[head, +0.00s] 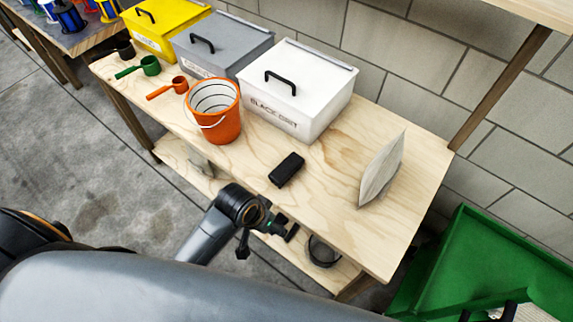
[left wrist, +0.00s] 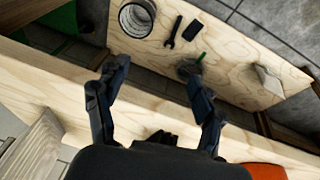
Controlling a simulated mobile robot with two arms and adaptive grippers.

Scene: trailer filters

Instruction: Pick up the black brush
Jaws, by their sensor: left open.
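The black brush (head: 287,169) is a dark block lying on the wooden tabletop (head: 330,230), right of the orange bucket, in the head view. My left gripper (head: 283,226) is by the table's front edge, below the brush in the picture and apart from it. In the left wrist view its two fingers (left wrist: 157,75) are spread with nothing between them. A dark shape by the palm there is partly hidden; I cannot tell whether it is the brush.
The orange bucket (head: 214,112), white lidded box (head: 297,88) and grey box (head: 222,45) stand behind and left. A grey pouch (head: 382,170) stands at right. The lower shelf holds a wrench (left wrist: 173,32) and a roll (left wrist: 137,18). A green cart (head: 480,265) stands at right.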

